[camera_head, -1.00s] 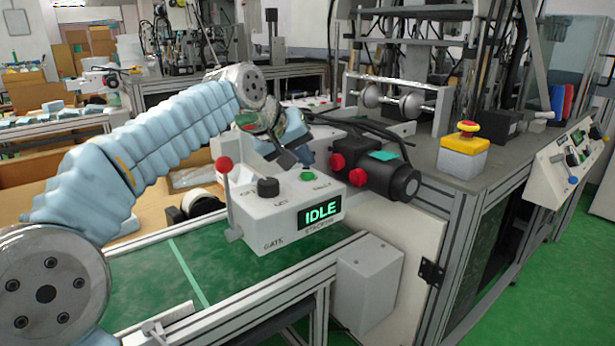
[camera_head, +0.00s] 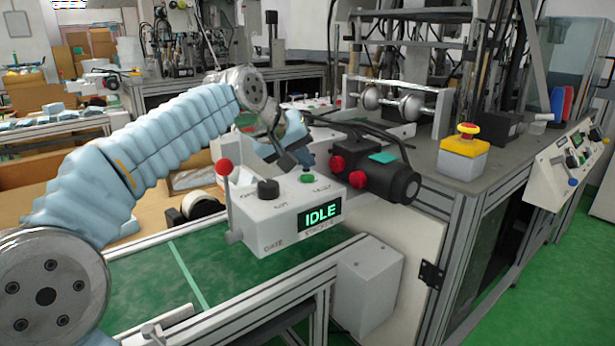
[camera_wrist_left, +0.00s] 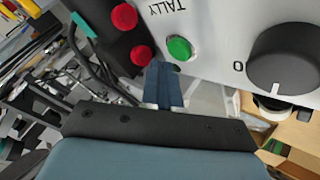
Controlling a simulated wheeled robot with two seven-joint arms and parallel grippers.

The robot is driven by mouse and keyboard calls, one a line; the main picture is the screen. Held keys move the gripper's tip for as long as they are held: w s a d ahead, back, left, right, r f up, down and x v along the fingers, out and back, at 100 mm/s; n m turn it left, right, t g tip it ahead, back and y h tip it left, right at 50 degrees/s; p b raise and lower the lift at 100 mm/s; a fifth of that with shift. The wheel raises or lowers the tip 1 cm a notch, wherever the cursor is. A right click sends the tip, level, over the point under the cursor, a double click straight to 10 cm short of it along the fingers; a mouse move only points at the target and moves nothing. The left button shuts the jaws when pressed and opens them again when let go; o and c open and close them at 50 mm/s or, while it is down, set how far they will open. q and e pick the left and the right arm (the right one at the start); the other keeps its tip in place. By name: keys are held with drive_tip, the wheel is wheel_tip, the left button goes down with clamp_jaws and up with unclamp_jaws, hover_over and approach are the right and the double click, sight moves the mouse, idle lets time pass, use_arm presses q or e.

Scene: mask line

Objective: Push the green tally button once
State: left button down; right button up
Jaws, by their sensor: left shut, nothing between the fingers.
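The green tally button (camera_head: 307,179) sits on top of a white control box (camera_head: 275,222) whose display reads IDLE. In the left wrist view the green button (camera_wrist_left: 179,48) is beside the TALLY label. My left gripper (camera_head: 308,167) is shut and empty, with its blue fingertips just above and behind the button in the head view. In the left wrist view the shut fingertips (camera_wrist_left: 164,70) end close to the button's edge; I cannot tell whether they touch it. My right gripper is not in view.
On the box are a black knob (camera_head: 268,187) and a red-tipped lever (camera_head: 224,168) at its left. A black device with red knobs (camera_head: 375,175) stands close on the right. A yellow emergency stop box (camera_head: 463,155) is farther right. The green belt (camera_head: 150,272) in front is mostly clear.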

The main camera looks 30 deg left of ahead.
sight(304, 178)
use_arm(q)
drive_tip(key=shift+f, duration=0.1)
idle(0.7)
drive_tip(key=shift+f+b, duration=0.3)
drive_tip(key=shift+f, duration=0.05)
drive_tip(key=shift+f+b, duration=0.35)
drive_tip(key=shift+f, duration=0.1)
idle(0.6)
drive_tip(key=shift+r, duration=0.1)
drive_tip(key=shift+r+p, duration=0.75)
drive_tip(key=shift+p, duration=0.1)
wheel_tip(304, 178, up, 5)
drive_tip(key=p, duration=0.4)
drive_tip(key=shift+r+p, duration=0.1)
drive_tip(key=shift+p, duration=0.3)
idle(0.5)
